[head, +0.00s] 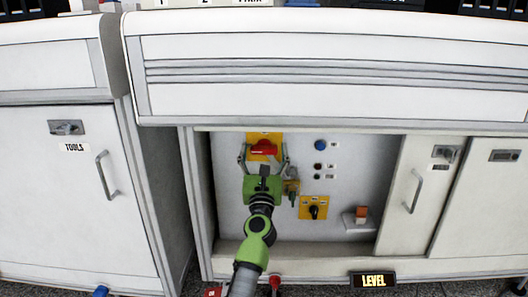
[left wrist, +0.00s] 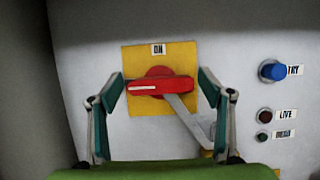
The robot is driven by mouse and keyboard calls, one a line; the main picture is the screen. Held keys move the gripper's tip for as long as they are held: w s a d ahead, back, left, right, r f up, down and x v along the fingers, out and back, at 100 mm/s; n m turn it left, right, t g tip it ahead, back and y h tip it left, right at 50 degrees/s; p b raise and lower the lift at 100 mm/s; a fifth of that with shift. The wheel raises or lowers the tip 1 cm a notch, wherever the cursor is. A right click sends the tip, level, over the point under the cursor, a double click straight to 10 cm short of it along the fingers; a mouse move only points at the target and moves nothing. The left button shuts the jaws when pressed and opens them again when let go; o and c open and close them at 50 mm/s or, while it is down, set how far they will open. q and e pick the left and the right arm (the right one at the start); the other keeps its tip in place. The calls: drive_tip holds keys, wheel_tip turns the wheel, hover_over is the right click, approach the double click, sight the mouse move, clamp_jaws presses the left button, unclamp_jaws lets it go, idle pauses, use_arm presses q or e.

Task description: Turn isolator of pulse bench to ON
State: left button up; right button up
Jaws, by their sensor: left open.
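The isolator is a red rotary handle (head: 264,147) on a yellow plate (left wrist: 187,50). In the left wrist view the red handle (left wrist: 172,87) lies about level, its white line on the left half, and the ON label (left wrist: 158,49) is above it. A grey bar (left wrist: 186,120) slants from the handle's right part down to the lower right. My left gripper (head: 264,158) is open in front of the isolator. In the left wrist view its fingers (left wrist: 162,83) stand on both sides of the handle, with gaps visible. My right gripper is out of view.
Right of the isolator are a blue TRY button (left wrist: 273,71), a LIVE lamp (left wrist: 265,116) and another small lamp. A brass-coloured part (head: 292,184) hangs beside my gripper. Below are a black knob (head: 314,211) and a tray (head: 358,222). The recess has walls and a sliding door (head: 408,180).

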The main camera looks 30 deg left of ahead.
use_arm(q)
drive_tip(key=c, duration=1.1)
